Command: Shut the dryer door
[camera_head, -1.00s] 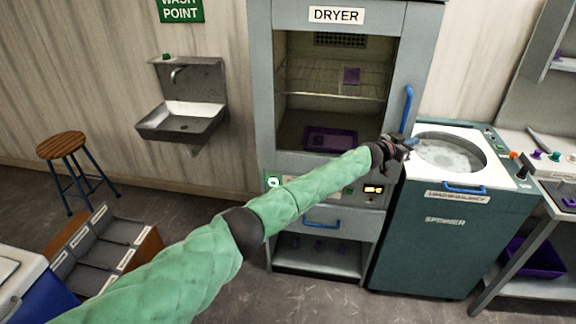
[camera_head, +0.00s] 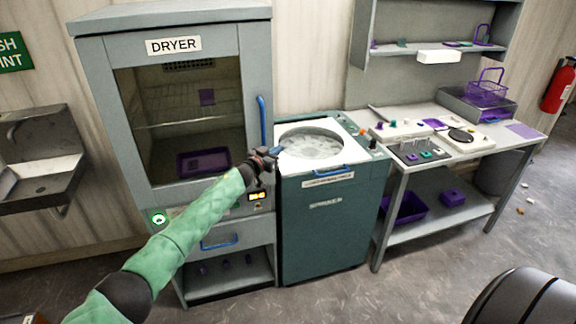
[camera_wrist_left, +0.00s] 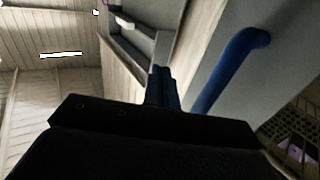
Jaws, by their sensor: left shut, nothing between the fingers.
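The grey dryer (camera_head: 172,15) stands at the left in the head view. Its glazed door (camera_head: 185,198) appears to lie flat against the front; I cannot tell whether a small gap remains. The door's upright blue handle (camera_head: 262,120) is at its right edge, and the handle also shows in the wrist view (camera_wrist_left: 228,68). My left gripper (camera_head: 276,152) is shut and empty, near the handle's lower end. Its blue fingertips (camera_wrist_left: 161,88) are together, to the left of the handle and apart from it in the wrist view. My right gripper is not in view.
A round-topped spinner (camera_head: 325,225) stands close to the dryer's right. A workbench (camera_head: 500,150) with small tools and a purple basket (camera_head: 487,90) is further right. A steel sink (camera_head: 40,160) is on the left wall. The floor in front is clear.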

